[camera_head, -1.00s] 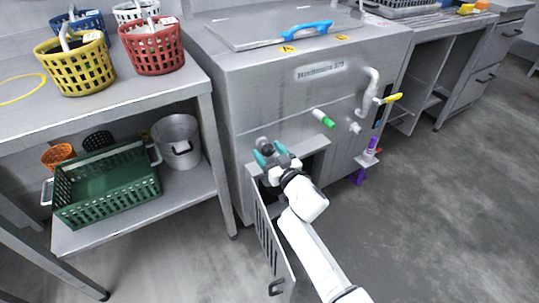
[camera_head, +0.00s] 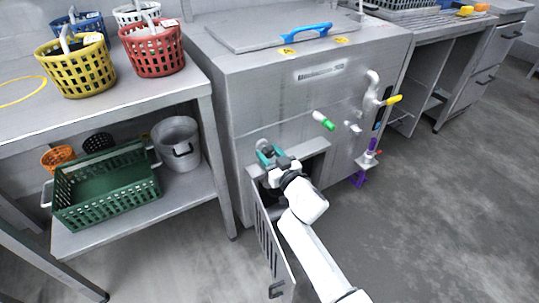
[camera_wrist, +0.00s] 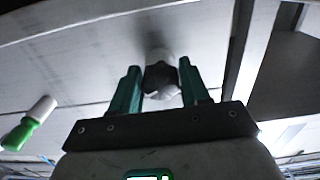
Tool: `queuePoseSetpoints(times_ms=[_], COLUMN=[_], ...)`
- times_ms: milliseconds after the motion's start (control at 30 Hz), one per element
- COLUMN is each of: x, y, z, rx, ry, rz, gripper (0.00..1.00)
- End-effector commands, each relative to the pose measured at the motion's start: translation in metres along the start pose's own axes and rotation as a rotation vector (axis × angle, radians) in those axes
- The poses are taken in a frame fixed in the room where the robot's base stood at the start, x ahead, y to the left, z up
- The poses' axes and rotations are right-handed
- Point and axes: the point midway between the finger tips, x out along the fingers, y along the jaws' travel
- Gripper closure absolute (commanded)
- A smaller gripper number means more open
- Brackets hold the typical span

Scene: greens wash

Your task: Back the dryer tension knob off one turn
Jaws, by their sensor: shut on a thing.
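The grey tension knob (camera_wrist: 161,80) sticks out from the front of the steel dryer cabinet (camera_head: 290,100). In the wrist view it sits between the two teal fingers of my gripper (camera_wrist: 160,88). In the head view my gripper (camera_head: 268,156) is at the cabinet's lower left front, above the open hatch door, with the knob (camera_head: 263,144) partly hidden behind the fingers. My gripper is shut on the knob. Any mark showing the knob's turn is too small to tell.
An open slatted door (camera_head: 270,240) hangs beside my arm. A green-tipped handle (camera_head: 324,121), a yellow-handled tap (camera_head: 393,99) and a purple-handled valve (camera_head: 371,147) stick out to the right. A shelf table with baskets (camera_head: 85,65) stands left. Floor at right is clear.

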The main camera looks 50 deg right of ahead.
Motion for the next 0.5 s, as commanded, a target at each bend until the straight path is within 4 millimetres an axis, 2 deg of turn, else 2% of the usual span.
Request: queuePoseSetpoints(times_ms=[500], x=[-0.0004], y=[0.0004], z=[0.0009], rx=[-0.101], ry=[-0.002], rz=[0.0], gripper=[0.85])
